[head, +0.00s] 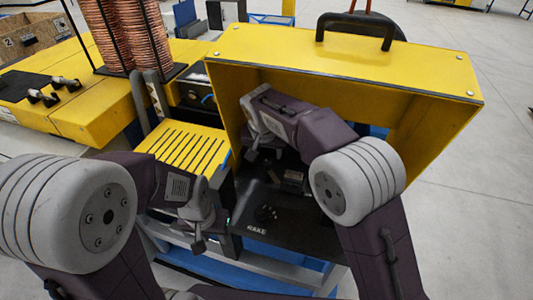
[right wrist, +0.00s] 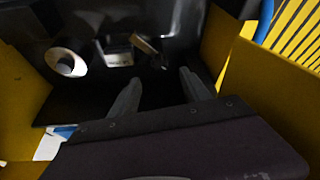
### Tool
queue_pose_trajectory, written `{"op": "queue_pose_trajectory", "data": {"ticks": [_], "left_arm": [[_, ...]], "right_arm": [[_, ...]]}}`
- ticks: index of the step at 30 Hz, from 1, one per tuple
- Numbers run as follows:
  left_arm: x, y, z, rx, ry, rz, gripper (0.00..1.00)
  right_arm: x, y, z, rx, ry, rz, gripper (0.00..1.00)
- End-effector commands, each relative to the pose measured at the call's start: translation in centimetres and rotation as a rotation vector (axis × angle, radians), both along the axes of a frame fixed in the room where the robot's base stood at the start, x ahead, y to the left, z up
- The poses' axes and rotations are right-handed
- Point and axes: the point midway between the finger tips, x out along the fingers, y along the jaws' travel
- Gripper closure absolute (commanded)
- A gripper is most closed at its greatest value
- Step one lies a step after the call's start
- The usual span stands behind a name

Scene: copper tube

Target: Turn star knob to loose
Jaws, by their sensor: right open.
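My left gripper (head: 199,246) hangs to the left of the panel, in front of the slotted yellow cover. Its fingers overlap from this angle, so their gap is hidden.
The yellow hood (head: 340,60) with a black handle encloses the panel from above and the sides. A slotted yellow cover (head: 185,145) and copper tube coils (head: 125,35) stand at the left. Open floor (head: 470,190) lies at the right.

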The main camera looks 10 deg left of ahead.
Motion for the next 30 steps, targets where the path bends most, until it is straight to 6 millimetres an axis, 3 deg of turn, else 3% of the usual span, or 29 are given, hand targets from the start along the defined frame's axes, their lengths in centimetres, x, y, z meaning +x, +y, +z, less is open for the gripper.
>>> {"op": "queue_pose_trajectory", "data": {"ticks": [1,4,6,7,12,18,24,30], "left_arm": [[0.0,0.0,0.0,0.0,0.0,0.0,0.64],[0.0,0.0,0.2,0.0,0.0,0.0,0.64],[0.0,0.0,0.6,0.0,0.0,0.0,0.64],[0.0,0.0,0.8,0.0,0.0,0.0,0.64],[0.0,0.0,2.2,0.0,0.0,0.0,0.64],[0.0,0.0,3.3,0.0,0.0,0.0,0.64],[0.0,0.0,3.5,0.0,0.0,0.0,0.64],[0.0,0.0,3.6,0.0,0.0,0.0,0.64]], "right_arm": [[0.0,0.0,0.0,0.0,0.0,0.0,0.5],[0.0,-0.7,-0.3,-0.005,0.024,0.015,0.78],[-0.2,-2.3,-1.0,-0.007,0.083,0.062,0.97],[-0.4,-3.2,-1.5,-0.004,0.119,0.094,1.0],[-2.0,-8.7,-3.4,0.143,0.302,0.381,1.0],[-2.2,-12.0,-2.7,0.371,0.218,0.656,1.0],[-1.6,-13.4,-1.9,0.451,0.095,0.762,1.0],[-1.5,-13.3,-2.0,0.456,0.081,0.776,1.0]]}}
